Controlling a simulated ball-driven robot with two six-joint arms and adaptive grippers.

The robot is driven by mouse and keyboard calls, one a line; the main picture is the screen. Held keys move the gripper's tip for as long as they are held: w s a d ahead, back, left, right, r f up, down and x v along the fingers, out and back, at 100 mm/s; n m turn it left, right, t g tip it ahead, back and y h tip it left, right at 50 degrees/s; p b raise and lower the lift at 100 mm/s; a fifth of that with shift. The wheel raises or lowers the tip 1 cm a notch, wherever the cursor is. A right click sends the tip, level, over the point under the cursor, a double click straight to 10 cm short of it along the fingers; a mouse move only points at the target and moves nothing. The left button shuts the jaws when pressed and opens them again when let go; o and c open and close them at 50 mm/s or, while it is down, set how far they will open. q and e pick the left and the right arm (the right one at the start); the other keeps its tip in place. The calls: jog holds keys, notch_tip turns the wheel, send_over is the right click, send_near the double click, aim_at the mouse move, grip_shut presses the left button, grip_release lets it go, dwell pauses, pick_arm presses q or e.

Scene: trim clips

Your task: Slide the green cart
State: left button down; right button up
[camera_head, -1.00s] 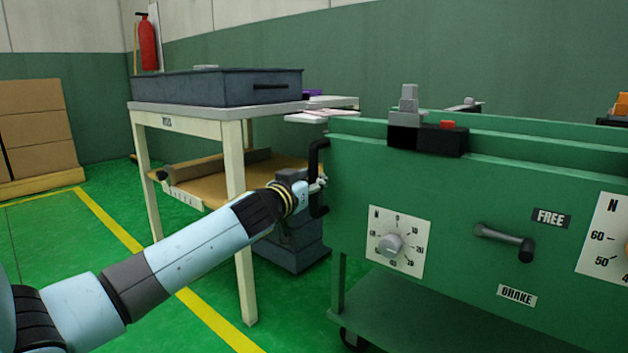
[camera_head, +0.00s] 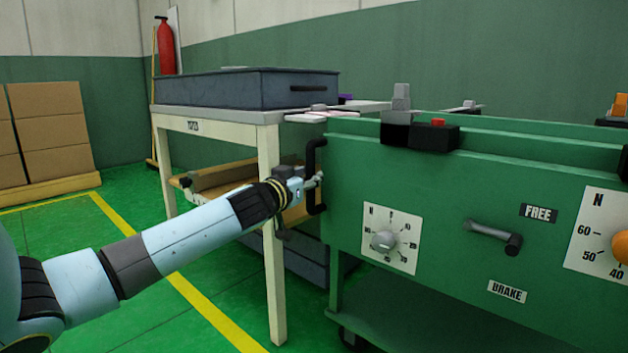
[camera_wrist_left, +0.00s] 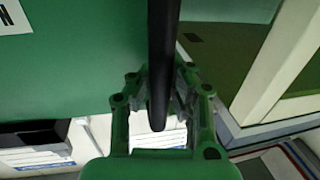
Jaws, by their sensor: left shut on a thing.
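The green cart (camera_head: 440,190) fills the right side of the head view. Its front panel has a lever (camera_head: 492,236) between FREE and BRAKE labels, with the knob end nearer FREE than BRAKE in height unclear. A black upright handle (camera_head: 311,162) sits at its left end. My left gripper (camera_head: 314,182) is shut on this handle. In the left wrist view the black handle (camera_wrist_left: 163,50) runs between the green fingers of the gripper (camera_wrist_left: 160,98). My right gripper is not in view.
A cream table (camera_head: 228,132) with a grey tray (camera_head: 225,90) stands just left of the cart. A small dial (camera_head: 384,242) is on the panel. Cardboard boxes (camera_head: 50,125) stand far left. Green floor with a yellow line (camera_head: 190,290) is open in front of the table.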

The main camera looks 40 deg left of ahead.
pick_arm(q)
jog(key=shift+a+f, duration=0.25)
jog(key=c, duration=1.2)
grip_release()
jog(key=shift+s+a+r, duration=0.1)
jog(key=shift+s+a, duration=0.1)
jog(key=shift+s, duration=0.05)
jog(key=shift+o, duration=0.2)
jog(key=shift+w+d+r, duration=0.1)
jog(key=shift+s+d, duration=0.1)
jog(key=shift+s, duration=0.2)
jog(key=s+d, duration=0.1)
jog(key=s, duration=1)
jog(key=shift+s, duration=0.2)
jog(key=shift+d, duration=0.1)
